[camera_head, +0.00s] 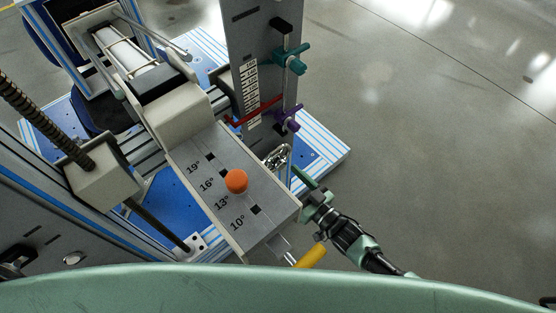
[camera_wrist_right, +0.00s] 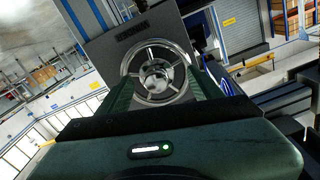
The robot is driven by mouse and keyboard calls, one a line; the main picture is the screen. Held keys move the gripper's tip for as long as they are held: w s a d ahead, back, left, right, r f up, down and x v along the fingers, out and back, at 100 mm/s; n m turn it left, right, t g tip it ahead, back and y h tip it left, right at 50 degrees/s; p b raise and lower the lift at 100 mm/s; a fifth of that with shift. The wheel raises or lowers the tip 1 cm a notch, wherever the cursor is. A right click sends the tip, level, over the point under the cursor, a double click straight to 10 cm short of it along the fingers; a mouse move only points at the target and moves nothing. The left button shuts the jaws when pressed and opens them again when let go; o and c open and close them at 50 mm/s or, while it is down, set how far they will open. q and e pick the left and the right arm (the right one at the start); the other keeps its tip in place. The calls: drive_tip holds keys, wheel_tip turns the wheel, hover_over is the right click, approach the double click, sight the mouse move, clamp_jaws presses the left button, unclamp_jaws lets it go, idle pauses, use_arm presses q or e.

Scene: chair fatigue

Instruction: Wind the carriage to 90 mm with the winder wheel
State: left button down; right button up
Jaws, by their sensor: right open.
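The chrome spoked winder wheel (camera_wrist_right: 150,50) sits on a grey plate in the right wrist view. In the head view the wheel (camera_head: 277,157) is small, at the foot of the upright panel. My right gripper (camera_head: 303,183) is open, just to the right of and below the wheel. In the wrist view its green fingers lie either side of the wheel's outline; I cannot tell whether they touch it. My left gripper is out of view.
A sloping plate (camera_head: 205,180) marked 19°, 16°, 13° and 10° carries an orange knob (camera_head: 236,181). A yellow handle (camera_head: 311,256) juts out below my right gripper. Teal (camera_head: 291,58) and purple (camera_head: 286,119) clamps are on the panel. The grey floor at right is clear.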

use_arm(q)
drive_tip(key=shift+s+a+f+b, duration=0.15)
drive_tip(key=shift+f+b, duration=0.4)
drive_tip(key=shift+b, duration=0.45)
use_arm(e)
drive_tip(key=n, duration=0.2)
drive_tip(key=d+n, duration=0.1)
drive_tip(key=n, duration=0.5)
drive_tip(key=shift+w+d+f, duration=0.15)
drive_tip(key=shift+w+f, duration=0.05)
drive_tip(key=shift+f, duration=0.05)
